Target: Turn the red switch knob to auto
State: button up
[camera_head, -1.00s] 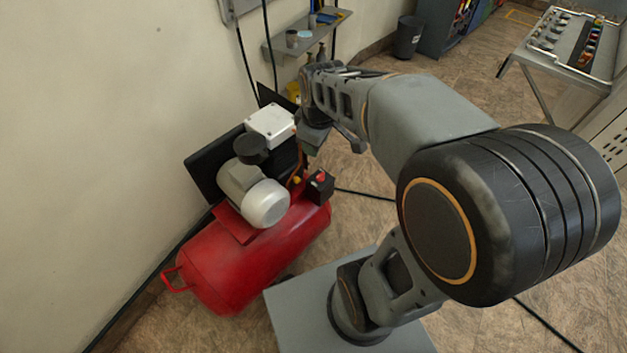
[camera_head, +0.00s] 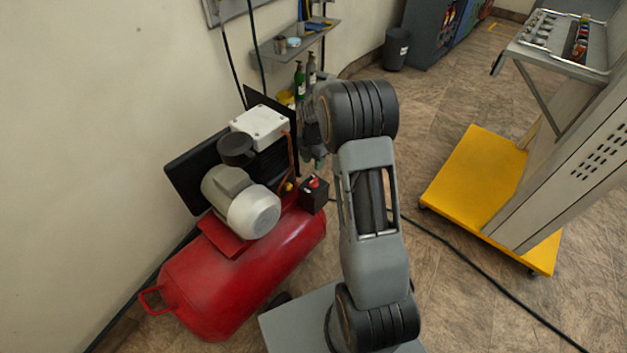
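The red switch knob (camera_head: 314,182) sits on top of a small black switch box (camera_head: 314,197) at the right end of the red compressor tank (camera_head: 240,283). Its exact pointing direction is too small to read. My gripper (camera_head: 318,160) shows partly behind my arm, just beyond and above the switch box. It appears apart from the knob. Its fingers are mostly hidden and too small to tell open from shut.
The compressor carries a grey motor (camera_head: 240,202) and a white box (camera_head: 261,125). Bottles (camera_head: 300,80) and a wall shelf (camera_head: 295,42) are behind. A yellow wheeled base (camera_head: 476,185) stands right. A black cable (camera_head: 480,270) crosses the open floor.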

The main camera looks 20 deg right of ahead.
aim_at(313, 180)
notch_tip(313, 180, down, 9)
jog(key=shift+f+b, duration=0.1)
jog(key=shift+b, duration=0.35)
grip_shut()
dwell(0.3)
